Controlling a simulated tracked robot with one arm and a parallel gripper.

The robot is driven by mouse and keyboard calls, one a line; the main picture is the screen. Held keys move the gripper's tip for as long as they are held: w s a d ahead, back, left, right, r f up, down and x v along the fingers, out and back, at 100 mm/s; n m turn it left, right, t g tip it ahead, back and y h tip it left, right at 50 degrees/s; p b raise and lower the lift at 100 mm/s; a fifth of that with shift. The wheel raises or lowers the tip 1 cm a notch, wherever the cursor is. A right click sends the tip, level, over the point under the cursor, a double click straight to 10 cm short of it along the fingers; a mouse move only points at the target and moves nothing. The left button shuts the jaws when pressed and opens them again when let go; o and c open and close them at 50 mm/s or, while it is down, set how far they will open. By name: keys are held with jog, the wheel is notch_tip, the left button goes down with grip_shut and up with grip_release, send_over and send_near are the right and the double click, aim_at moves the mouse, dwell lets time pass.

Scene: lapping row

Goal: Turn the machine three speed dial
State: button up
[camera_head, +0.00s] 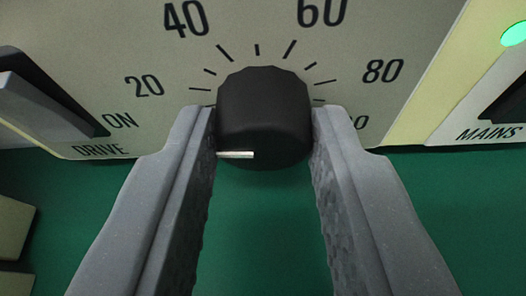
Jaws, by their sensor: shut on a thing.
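The speed dial is a black ribbed knob (263,105) in the middle of the head camera view, on a cream panel marked 20, 40, 60 and 80, with another figure partly hidden at the right. A pale pointer line (236,154) on the knob's near face points left. My gripper (264,125) is shut on the knob, one finger on its left side and one on its right. The fingers hide part of the panel's lower edge.
A dark switch (45,95) labelled ON and DRIVE is at the left. At the right, beyond a pale yellow strip (430,70), are a green lamp (514,33) and a dark switch labelled MAINS. The green surface below is clear between my fingers. Pale blocks (12,235) show at the lower left.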

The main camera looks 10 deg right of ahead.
jog(key=m+b, duration=0.1)
jog(key=b, duration=0.1)
jog(key=m+t+y+b, duration=0.1)
jog(key=b, duration=0.1)
jog(key=shift+d+f+m+y, duration=0.1)
jog(key=shift+m+y, duration=0.2)
jog(key=m+t+y+b, duration=0.1)
jog(key=m+b, duration=0.1)
jog(key=b, duration=0.2)
jog(key=shift+d+f, duration=0.1)
jog(key=shift+f, duration=0.05)
jog(key=m+y+b, duration=0.1)
jog(key=m+b, duration=0.1)
jog(key=b, duration=0.1)
jog(key=shift+d+m+t, duration=0.1)
jog(key=shift+m+t, duration=0.2)
jog(key=shift+t, duration=0.1)
jog(key=shift+s+m+t+y+b, duration=0.1)
jog(key=shift+m+t+y+b, duration=0.35)
jog(key=shift+m, duration=0.55)
jog(key=shift+c, duration=0.2)
jog(key=shift+d, duration=0.1)
jog(key=o, duration=1)
